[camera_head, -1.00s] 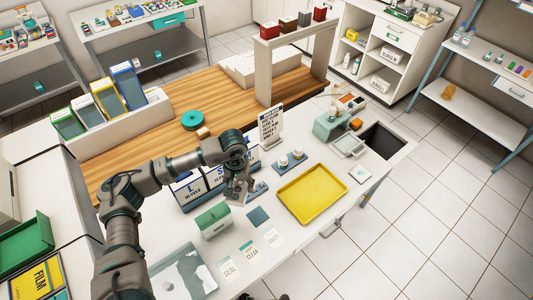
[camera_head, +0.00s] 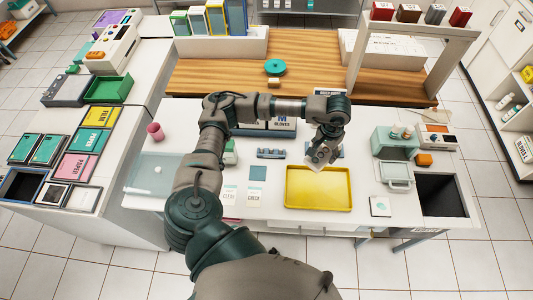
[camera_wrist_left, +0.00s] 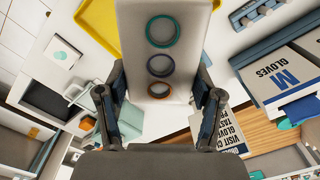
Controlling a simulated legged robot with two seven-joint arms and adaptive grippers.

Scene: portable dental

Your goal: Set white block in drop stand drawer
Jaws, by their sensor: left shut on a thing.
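My left gripper (camera_head: 322,160) is shut on the white block (camera_head: 314,167), above the back edge of the yellow tray. In the left wrist view the block (camera_wrist_left: 158,62) is a long pale piece between the fingers (camera_wrist_left: 158,108), with several coloured rings on its face. The mint-green drop stand (camera_head: 395,143) is to the right of the gripper, with small bottles on top. Its pale drawer (camera_head: 397,173) sticks out at the front. In the wrist view the stand shows partly behind the block. My right gripper is out of view.
The yellow tray (camera_head: 318,202) lies below the gripper. A dark square opening (camera_head: 440,195) is right of the drawer. A small white card (camera_head: 380,207) lies in front of it. A blue rack (camera_head: 270,153) and glove boxes (camera_head: 282,124) stand left of the gripper.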

